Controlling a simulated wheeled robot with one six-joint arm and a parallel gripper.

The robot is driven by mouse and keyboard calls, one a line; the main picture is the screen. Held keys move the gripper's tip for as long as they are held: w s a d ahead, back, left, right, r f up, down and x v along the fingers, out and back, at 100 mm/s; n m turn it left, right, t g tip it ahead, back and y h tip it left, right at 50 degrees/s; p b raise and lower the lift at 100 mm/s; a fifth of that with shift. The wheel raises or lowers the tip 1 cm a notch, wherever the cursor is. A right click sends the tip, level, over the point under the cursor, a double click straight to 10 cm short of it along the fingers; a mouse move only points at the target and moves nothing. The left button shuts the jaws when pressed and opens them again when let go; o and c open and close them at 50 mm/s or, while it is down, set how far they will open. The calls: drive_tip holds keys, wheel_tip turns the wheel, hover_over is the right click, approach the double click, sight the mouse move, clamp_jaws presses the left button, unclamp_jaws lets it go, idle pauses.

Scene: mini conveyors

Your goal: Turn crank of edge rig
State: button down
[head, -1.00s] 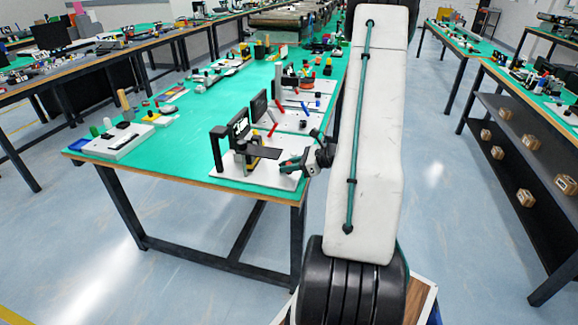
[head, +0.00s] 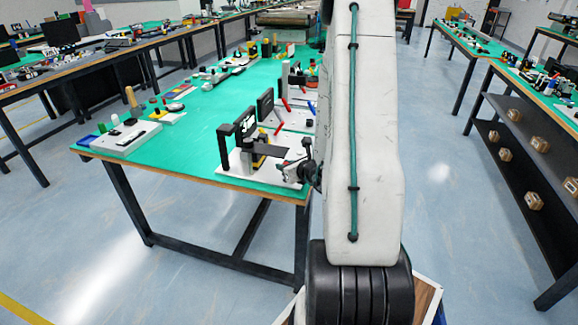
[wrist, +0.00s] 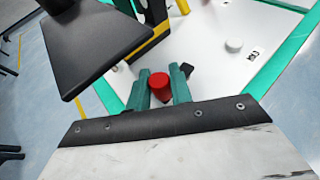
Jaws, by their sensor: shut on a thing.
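The edge rig is a small conveyor with a dark belt plate (head: 268,151) and black upright frame (head: 225,147). It stands on a white base (head: 235,166) at the table's near corner. In the wrist view its dark plate (wrist: 100,45) fills the upper left. The crank's red knob (wrist: 160,92) sits between my two green fingers, and my gripper (wrist: 161,76) is shut on it. The rest of the crank is mostly hidden. In the head view my gripper (head: 299,171) is at the rig's right side, with the knob hard to make out.
More rigs with red and blue handles (head: 285,120) stand behind on the same green table (head: 190,130). A white board with pegs (head: 118,137) lies at the left corner. A shelf with small boxes (head: 505,140) stands right, across open floor.

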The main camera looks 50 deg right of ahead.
drive_tip(key=shift+w+a+m+g+h, duration=0.2)
drive_tip(key=shift+w+m+g+h, duration=0.15)
drive_tip(key=shift+m+h, duration=0.6)
drive_tip(key=shift+h, duration=0.25)
drive_tip(key=c, duration=1.3)
unclamp_jaws()
